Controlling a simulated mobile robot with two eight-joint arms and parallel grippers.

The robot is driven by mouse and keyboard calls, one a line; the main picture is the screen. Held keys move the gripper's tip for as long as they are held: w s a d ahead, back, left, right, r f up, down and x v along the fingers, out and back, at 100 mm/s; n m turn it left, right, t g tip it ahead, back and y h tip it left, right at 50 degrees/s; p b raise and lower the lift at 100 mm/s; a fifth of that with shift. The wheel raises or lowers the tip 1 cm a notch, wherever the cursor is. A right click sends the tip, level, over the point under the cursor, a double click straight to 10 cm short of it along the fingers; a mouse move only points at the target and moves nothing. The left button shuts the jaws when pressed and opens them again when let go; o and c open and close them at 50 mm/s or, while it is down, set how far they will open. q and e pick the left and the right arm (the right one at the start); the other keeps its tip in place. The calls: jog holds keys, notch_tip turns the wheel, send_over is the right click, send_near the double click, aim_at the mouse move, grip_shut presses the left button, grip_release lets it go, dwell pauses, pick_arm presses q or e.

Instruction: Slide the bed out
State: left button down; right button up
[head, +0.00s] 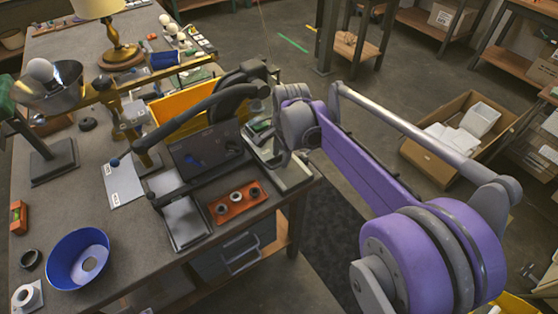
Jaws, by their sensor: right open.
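A black press-like machine stands at the right front of the workbench, with a curved black arm (205,103) over a dark upright plate (207,148). A flat grey plate in a dark frame, which looks like the bed (184,222), lies low at its front left. My right gripper (282,156) is at the end of the purple arm, near the bench's right edge, to the right of the dark plate. It is open, though its fingers are small and hard to make out. I cannot tell whether it touches anything. My left gripper is not in view.
An orange tray with round parts (237,202) lies right of the grey plate. A blue bowl (78,260) is at the front left, and a yellow bin (184,112) stands behind the machine. A lamp (119,40) stands farther back. An open cardboard box (456,135) is on the floor.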

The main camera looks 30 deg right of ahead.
aim_at(279, 164)
jog(key=shift+w+f, duration=0.15)
jog(key=shift+f, duration=0.6)
jog(key=shift+w+f, duration=0.15)
jog(key=shift+f, duration=0.6)
jog(key=shift+c, duration=0.3)
grip_shut()
